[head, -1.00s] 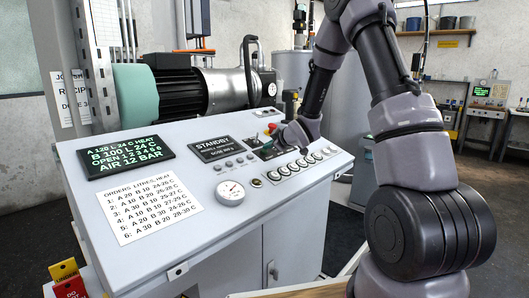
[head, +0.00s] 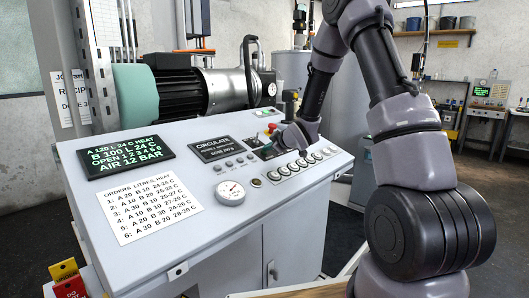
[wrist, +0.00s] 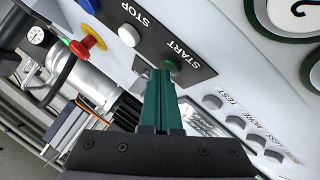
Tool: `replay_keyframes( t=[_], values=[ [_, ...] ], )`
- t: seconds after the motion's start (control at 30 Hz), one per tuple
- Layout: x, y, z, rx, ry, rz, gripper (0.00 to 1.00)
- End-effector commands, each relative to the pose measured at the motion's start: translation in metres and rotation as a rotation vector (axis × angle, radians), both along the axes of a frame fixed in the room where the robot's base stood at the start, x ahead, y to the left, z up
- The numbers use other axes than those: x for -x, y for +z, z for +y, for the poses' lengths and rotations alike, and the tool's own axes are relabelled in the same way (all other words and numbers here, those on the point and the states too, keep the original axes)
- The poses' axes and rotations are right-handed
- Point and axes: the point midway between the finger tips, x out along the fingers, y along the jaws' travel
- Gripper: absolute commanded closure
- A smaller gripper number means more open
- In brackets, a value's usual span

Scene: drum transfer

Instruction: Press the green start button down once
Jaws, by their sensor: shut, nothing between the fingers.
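The green start button (wrist: 173,63) sits on a dark plate beside the word START in the wrist view. My gripper (wrist: 160,74) has its two green fingers together, with nothing between them. The fingertips overlap the button's edge in the wrist view; I cannot tell whether they touch it or how far it is pressed. In the head view my gripper (head: 272,150) is low over the right part of the sloping console (head: 190,238), and it hides the start button. The console's small display (head: 214,148) reads CIRCULATE.
Beside the start button are a white stop button (wrist: 129,35) and a red knob on a yellow base (wrist: 89,44). A row of round buttons (head: 300,163) runs along the console's front right edge. A dial gauge (head: 230,192) and an orders sheet (head: 145,208) lie left.

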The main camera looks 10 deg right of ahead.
Motion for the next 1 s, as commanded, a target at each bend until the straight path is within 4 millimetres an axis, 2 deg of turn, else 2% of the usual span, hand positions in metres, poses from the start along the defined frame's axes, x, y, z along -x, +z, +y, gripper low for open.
replay_keyframes(
  t=[0.27,0.6,1.0],
  values=[
    [0.001,0.001,-0.001,0.000,-0.001,0.001,1.00],
    [0.005,0.016,-0.004,0.000,-0.001,0.001,1.00],
    [0.006,0.022,-0.005,0.000,-0.001,-0.001,1.00]
  ],
)
